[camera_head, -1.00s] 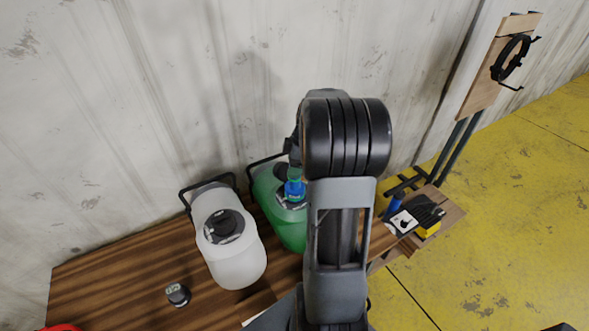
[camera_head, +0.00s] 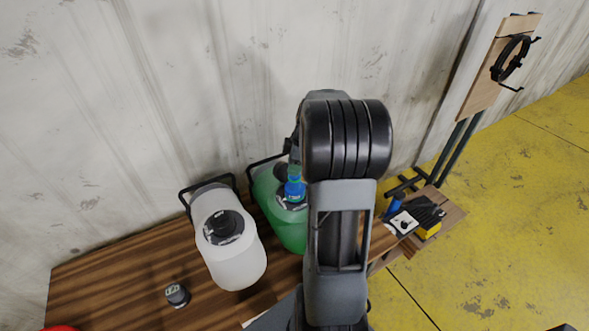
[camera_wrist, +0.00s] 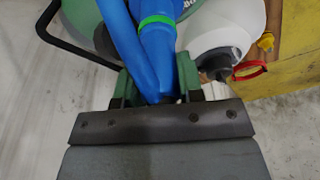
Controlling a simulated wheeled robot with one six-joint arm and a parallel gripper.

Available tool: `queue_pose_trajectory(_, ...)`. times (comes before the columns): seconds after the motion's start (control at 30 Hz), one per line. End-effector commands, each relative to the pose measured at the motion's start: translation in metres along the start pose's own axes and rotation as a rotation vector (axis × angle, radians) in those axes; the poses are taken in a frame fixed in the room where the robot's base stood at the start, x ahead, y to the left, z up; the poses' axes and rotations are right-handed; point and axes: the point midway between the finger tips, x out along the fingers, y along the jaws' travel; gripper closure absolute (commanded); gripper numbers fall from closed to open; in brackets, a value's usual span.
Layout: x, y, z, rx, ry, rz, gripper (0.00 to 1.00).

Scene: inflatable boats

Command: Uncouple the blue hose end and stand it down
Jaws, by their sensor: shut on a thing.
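The blue hose end (camera_head: 294,189) stands at the top of the green canister (camera_head: 273,200), beside the wall. It also shows in the wrist view (camera_wrist: 158,48), with a green band around it. My gripper (camera_wrist: 155,78) is shut on it, one green finger on each side. A second blue length runs beside it at the upper left of the wrist view. In the head view my arm hides the gripper itself. Whether the hose end is still joined to the canister is hidden.
A white canister (camera_head: 235,264) with a black cap stands left of the green one on the wooden table (camera_head: 110,276). A small dark cap (camera_head: 177,295) lies near the front. A lower wooden surface at right holds small items. A board with a black ring (camera_head: 510,58) stands farther right.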

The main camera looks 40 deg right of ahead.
Motion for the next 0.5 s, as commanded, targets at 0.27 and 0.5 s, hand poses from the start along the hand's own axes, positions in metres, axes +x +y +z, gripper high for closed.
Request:
queue_pose_trajectory(0.27, -0.0013, 0.0, -0.0004, 0.0, 0.0, 0.0, 0.96)
queue_pose_trajectory(0.5, -0.0056, 0.0001, -0.0015, 0.0, 0.0, 0.001, 0.96)
